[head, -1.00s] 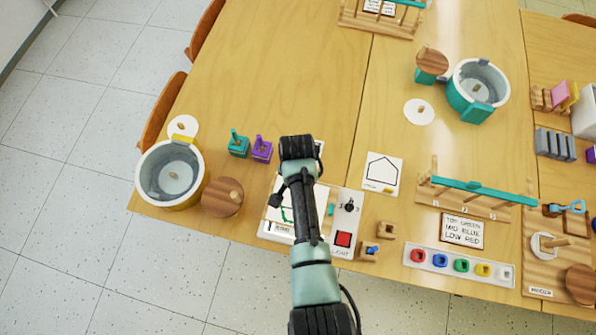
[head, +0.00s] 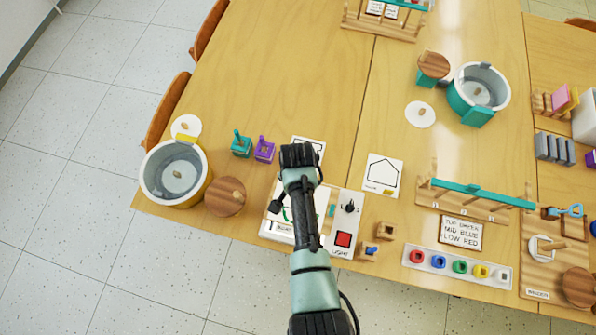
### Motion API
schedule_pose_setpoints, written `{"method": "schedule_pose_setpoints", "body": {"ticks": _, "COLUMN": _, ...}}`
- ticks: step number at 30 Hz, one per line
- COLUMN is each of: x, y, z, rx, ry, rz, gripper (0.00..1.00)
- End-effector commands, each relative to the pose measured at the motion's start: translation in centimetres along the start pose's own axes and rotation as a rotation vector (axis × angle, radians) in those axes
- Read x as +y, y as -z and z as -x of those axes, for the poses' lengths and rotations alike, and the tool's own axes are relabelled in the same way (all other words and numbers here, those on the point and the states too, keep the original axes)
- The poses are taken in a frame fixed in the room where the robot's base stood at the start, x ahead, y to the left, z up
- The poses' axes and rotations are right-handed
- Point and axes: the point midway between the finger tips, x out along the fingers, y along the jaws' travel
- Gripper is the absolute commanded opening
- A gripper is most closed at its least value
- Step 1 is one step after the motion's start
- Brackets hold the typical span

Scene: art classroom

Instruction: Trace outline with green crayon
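A white light box (head: 330,252) with a red button (head: 343,239) and a black knob stands at the table's front edge. A white sheet on it bears a short green line (head: 287,214), partly covered by my arm. My arm reaches over the box and hides much of the sheet. My gripper is mostly hidden beneath the arm; a dark part (head: 277,204) juts out left of it, over the sheet. I cannot make out its fingertips or a green crayon. A card with a black house-shaped outline (head: 382,170) lies to the right, and another outlined card (head: 313,145) lies behind the arm.
Left stand a round white-and-yellow tub (head: 174,173), a wooden disc (head: 225,196), and teal (head: 241,145) and purple (head: 264,150) holders. Right are small wooden blocks (head: 385,231), a tray of coloured pieces (head: 459,267) and a teal-barred rack (head: 483,194).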

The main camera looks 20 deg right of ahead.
Motion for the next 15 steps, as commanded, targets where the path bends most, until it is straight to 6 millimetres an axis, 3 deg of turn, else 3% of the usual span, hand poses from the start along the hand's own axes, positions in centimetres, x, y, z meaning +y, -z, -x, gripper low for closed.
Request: {"method": "schedule_pose_setpoints", "body": {"ticks": 15, "x": 0.17, "y": -0.46, "z": 0.09, "rx": 0.0, "ry": 0.0, "rz": 0.0, "gripper": 0.0}}
